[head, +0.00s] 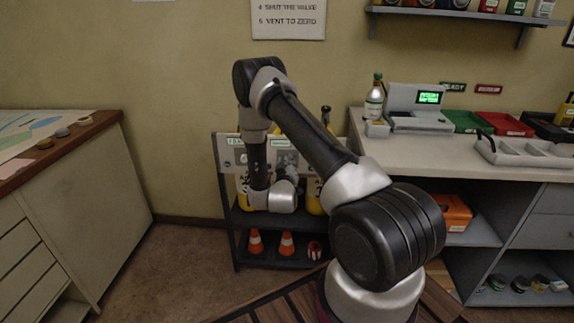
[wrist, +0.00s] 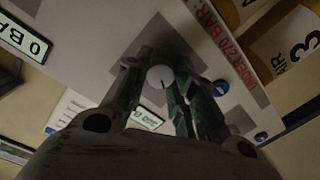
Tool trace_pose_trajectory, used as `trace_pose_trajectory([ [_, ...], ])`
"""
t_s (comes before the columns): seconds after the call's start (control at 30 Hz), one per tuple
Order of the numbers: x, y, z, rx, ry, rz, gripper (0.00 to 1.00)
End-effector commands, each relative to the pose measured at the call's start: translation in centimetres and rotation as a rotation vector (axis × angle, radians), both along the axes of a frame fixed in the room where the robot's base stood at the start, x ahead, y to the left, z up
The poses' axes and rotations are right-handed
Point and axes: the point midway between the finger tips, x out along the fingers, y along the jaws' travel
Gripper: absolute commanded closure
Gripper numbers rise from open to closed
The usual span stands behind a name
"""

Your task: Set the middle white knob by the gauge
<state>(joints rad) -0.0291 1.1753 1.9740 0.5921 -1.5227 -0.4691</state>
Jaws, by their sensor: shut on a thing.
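The white knob (wrist: 160,77) shows in the wrist view, round and pale with a dark pointer mark near its lower edge. It sits on a grey square of the light panel (wrist: 105,25). My gripper (wrist: 158,70) is shut on this knob, one finger on each side. In the head view the panel (head: 228,153) stands behind my arm, and my fingers and the knob are hidden there.
Yellow cylinders (head: 314,195) stand below the panel. Orange cones (head: 256,242) are on the lower shelf. A counter (head: 440,150) stands right, a cabinet (head: 95,200) left.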

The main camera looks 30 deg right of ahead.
Motion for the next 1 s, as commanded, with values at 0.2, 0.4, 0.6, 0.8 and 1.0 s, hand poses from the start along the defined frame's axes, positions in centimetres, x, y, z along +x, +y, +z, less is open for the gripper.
trace_pose_trajectory([
  [0.2,-0.1,0.0,-0.1,0.001,0.004,-0.001,0.58],
  [0.4,-0.1,0.0,-0.1,0.001,0.002,0.0,0.51],
  [0.6,-0.3,0.2,-0.1,0.001,0.002,0.001,0.51],
  [0.8,-2.9,2.0,0.1,0.001,0.004,0.004,0.51],
  [1.0,-6.8,4.4,0.3,0.0,0.005,0.004,0.51],
])
